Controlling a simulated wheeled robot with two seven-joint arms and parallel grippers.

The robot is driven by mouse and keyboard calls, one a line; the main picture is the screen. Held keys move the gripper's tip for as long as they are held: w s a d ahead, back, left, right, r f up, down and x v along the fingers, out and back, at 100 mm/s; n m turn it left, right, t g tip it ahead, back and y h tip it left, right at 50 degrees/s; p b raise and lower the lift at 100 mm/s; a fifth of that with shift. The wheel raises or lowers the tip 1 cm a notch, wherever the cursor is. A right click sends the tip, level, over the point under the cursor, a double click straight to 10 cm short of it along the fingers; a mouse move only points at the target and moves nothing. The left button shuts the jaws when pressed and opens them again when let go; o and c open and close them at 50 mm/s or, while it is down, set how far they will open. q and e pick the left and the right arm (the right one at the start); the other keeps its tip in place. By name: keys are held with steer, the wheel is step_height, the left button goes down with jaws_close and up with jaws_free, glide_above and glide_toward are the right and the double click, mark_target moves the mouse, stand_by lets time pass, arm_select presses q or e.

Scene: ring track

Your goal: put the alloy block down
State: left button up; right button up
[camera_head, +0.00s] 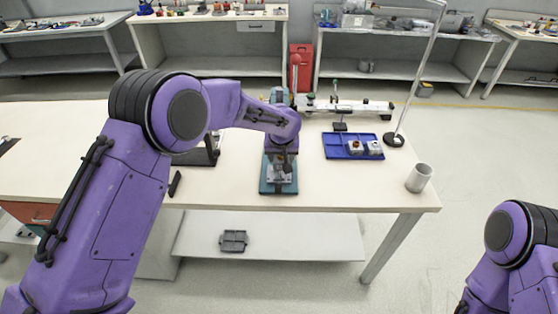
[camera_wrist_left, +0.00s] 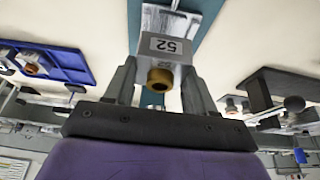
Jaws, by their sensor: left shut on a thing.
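The alloy block (camera_wrist_left: 165,45) is a grey block with a "52" label and a brass ring on the face towards the wrist camera. My left gripper (camera_wrist_left: 161,78) is shut on it, one finger on each side. In the head view my left gripper (camera_head: 281,162) points down over a teal-based stand (camera_head: 278,188) near the table's front edge. The block is mostly hidden there by my wrist, and I cannot tell whether it touches the stand. My right arm shows at the lower right; its gripper is out of view.
A blue tray (camera_head: 341,155) with two small blocks lies to the right of the stand. A grey cup (camera_head: 419,178) stands near the table's right corner. A lamp base (camera_head: 393,140) and a rail device (camera_head: 350,107) stand behind. Bare table (camera_head: 350,190) lies in front of the tray.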

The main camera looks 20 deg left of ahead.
mark_target(279, 157)
arm_select(q)
steer(key=f, duration=0.1)
steer(key=w+a+f, duration=0.1)
steer(key=w+f, duration=0.1)
steer(key=shift+w+a+p, duration=0.1)
steer(key=shift+a+p, duration=0.15)
steer(key=shift+p, duration=0.15)
step_height(279, 157, down, 3)
steer(key=shift+r, duration=0.15)
steer(key=shift+f, duration=0.25)
steer(key=o, duration=1.3)
steer(key=shift+f, duration=0.15)
steer(key=shift+c, duration=0.2)
